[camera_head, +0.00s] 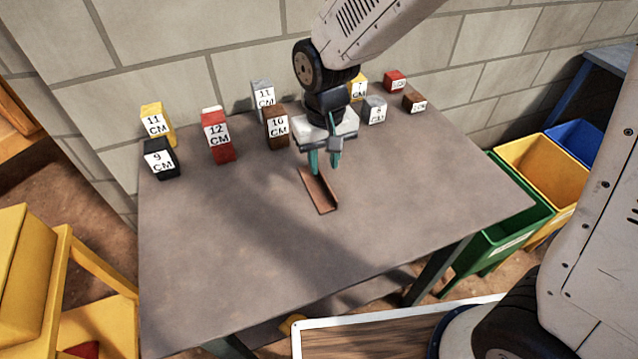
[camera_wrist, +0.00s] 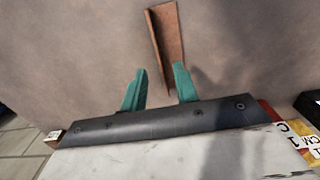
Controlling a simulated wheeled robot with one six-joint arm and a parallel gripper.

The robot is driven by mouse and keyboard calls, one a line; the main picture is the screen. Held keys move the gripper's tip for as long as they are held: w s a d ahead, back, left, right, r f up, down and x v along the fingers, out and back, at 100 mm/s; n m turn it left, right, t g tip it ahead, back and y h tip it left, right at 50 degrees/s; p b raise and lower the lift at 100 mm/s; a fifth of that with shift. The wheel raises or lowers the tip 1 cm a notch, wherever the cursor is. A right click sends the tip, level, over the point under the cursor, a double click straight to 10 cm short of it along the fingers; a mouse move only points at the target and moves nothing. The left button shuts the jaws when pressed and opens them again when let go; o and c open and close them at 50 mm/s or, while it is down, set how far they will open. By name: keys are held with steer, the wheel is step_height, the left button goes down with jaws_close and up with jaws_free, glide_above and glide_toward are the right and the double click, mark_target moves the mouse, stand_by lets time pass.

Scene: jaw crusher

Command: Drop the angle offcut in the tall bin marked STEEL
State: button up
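The angle offcut (camera_head: 320,192) is a short rust-brown L-shaped piece lying on the grey table. It also shows in the wrist view (camera_wrist: 166,45), beyond my fingertips and nearer the right one. My gripper (camera_head: 324,165) is just above the far end of the offcut with its teal fingers pointing down. I cannot tell whether a finger touches the offcut. Green (camera_head: 503,222), yellow (camera_head: 545,165) and blue (camera_head: 580,142) bins stand right of the table. I cannot read a STEEL mark on any of them.
Several blocks with centimetre labels line the table's back, among them a red one (camera_head: 217,135), a black one (camera_head: 160,160) and a brown one (camera_head: 277,127). A block wall (camera_head: 150,50) rises behind. The table's front (camera_head: 230,260) is clear. A yellow frame (camera_head: 95,280) stands at left.

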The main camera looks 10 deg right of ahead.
mark_target(324, 177)
steer(key=f, duration=0.5)
steer(key=shift+w, duration=0.2)
jaws_close()
steer(key=shift+r, duration=0.1)
steer(key=shift+r, duration=0.1)
